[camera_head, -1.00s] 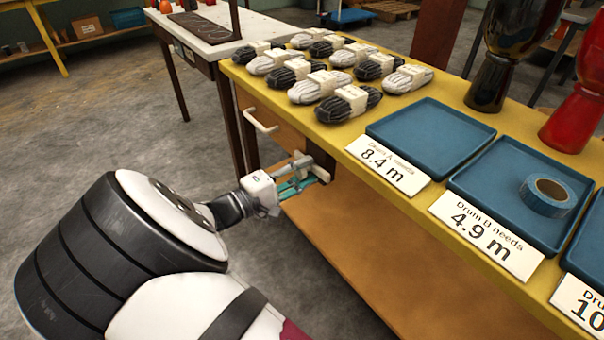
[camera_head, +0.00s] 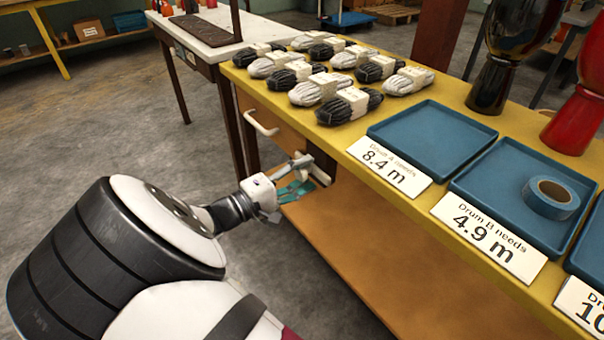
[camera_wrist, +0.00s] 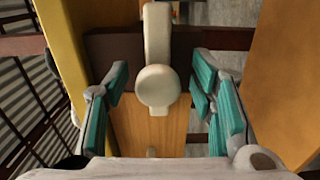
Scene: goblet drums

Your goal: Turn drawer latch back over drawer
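The drawer latch (camera_wrist: 157,88) is a cream piece with a round disc and a straight bar running up the wrist view. It sits over the dark brown table frame (camera_wrist: 222,40), and the disc overlaps the edge of the wooden drawer front (camera_wrist: 150,132). In the head view the latch (camera_head: 319,175) is at the right of the drawer front (camera_head: 283,133), partly hidden by my gripper. My gripper (camera_wrist: 158,76) is open, its teal-padded fingers on either side of the latch with gaps to both. In the head view my gripper (camera_head: 297,180) is beside the latch.
A white drawer handle (camera_head: 261,122) sticks out left of the latch. The yellow tabletop (camera_head: 330,139) overhangs above, bearing several rope bundles, blue trays (camera_head: 433,178) and cards. A wooden lower shelf (camera_head: 385,262) lies below. The floor to the left is clear.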

